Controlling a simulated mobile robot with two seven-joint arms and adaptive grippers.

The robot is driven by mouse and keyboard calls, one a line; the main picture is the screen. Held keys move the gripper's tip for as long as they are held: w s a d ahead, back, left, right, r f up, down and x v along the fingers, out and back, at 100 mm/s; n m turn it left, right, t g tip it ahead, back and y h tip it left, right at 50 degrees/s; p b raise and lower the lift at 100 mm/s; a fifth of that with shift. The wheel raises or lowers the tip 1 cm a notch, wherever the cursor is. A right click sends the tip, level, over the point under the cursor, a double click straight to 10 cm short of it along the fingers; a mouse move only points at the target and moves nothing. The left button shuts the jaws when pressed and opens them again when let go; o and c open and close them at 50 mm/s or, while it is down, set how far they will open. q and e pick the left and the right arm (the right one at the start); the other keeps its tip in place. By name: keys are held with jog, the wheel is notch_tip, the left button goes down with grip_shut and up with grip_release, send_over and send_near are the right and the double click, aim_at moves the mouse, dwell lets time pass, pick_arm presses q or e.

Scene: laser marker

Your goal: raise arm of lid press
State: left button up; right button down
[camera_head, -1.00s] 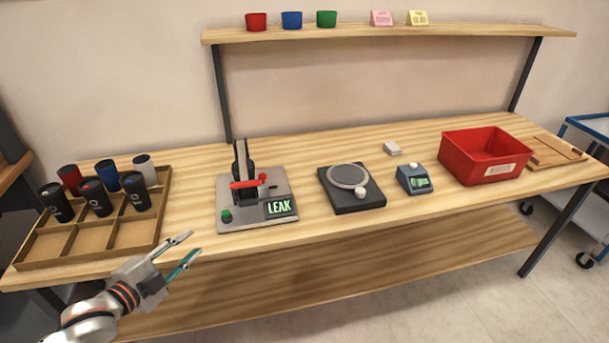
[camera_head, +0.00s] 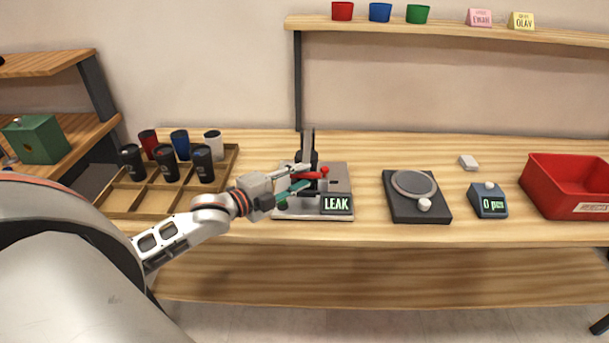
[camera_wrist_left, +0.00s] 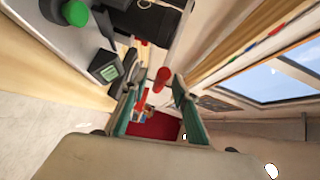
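The lid press (camera_head: 340,180) stands on the bench as a grey plate with a dark upright post (camera_head: 307,146) and a display reading LEAK. Its red arm handle (camera_head: 309,175) points toward my left gripper (camera_head: 300,178). The gripper is open, with one finger above and one below the handle in the head view. In the left wrist view the red handle (camera_wrist_left: 162,78) shows between the open teal fingers (camera_wrist_left: 155,95). I cannot tell whether either finger touches it. The press's green button (camera_wrist_left: 75,13) shows at the top left there. My right gripper is not in view.
A wooden tray (camera_head: 122,201) with several cups stands left of the press. Right of it are a dark round-topped device (camera_head: 400,208), a small blue display unit (camera_head: 488,204) and a red bin (camera_head: 570,185). A shelf (camera_head: 450,27) runs above the bench.

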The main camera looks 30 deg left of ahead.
pick_arm(q)
jog(key=shift+x, duration=0.85)
grip_shut()
